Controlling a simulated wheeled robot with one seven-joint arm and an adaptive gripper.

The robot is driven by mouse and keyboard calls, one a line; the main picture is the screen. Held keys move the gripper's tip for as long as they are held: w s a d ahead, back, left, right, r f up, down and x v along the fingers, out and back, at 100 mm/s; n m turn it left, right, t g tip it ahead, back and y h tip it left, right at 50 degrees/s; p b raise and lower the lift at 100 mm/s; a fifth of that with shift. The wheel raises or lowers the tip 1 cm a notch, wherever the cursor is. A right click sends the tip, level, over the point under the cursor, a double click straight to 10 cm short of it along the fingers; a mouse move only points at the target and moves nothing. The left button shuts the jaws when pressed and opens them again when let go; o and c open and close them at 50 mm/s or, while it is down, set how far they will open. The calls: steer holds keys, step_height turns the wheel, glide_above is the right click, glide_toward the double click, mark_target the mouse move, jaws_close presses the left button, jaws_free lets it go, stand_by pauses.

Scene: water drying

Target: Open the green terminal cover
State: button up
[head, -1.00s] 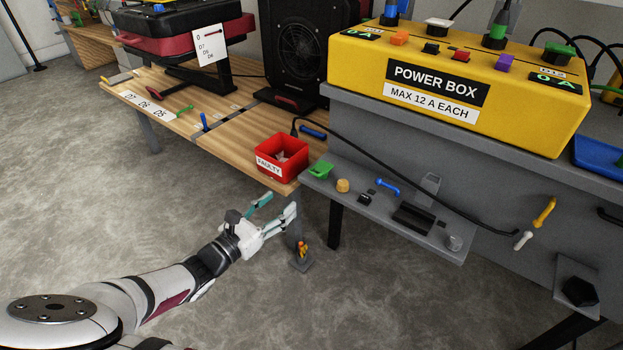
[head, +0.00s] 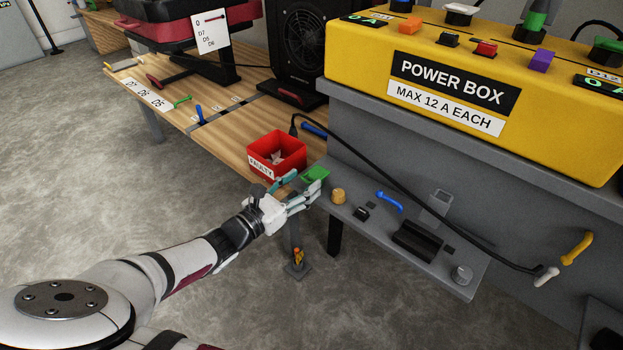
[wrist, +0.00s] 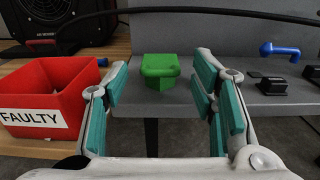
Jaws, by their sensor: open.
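The green terminal cover (head: 316,174) sits at the left end of the grey shelf. It looks closed, and in the wrist view the green cover (wrist: 160,70) shows ahead, between and beyond the fingers. My gripper (head: 304,184) is open with its fingers pointing at the cover from the front left. In the wrist view my gripper (wrist: 166,92) has its teal finger pads well apart with nothing between them. The fingers partly overlap the cover in the head view, so I cannot tell there whether they touch it.
A red FAULTY bin (head: 277,155) stands on the wooden table just left of the cover. A black cable (head: 400,186) crosses above the shelf.

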steer(key=shift+w+d, duration=0.15)
steer(key=shift+w, duration=0.05)
jaws_close()
steer(key=shift+r+p, duration=0.2)
steer(key=shift+p, duration=0.15)
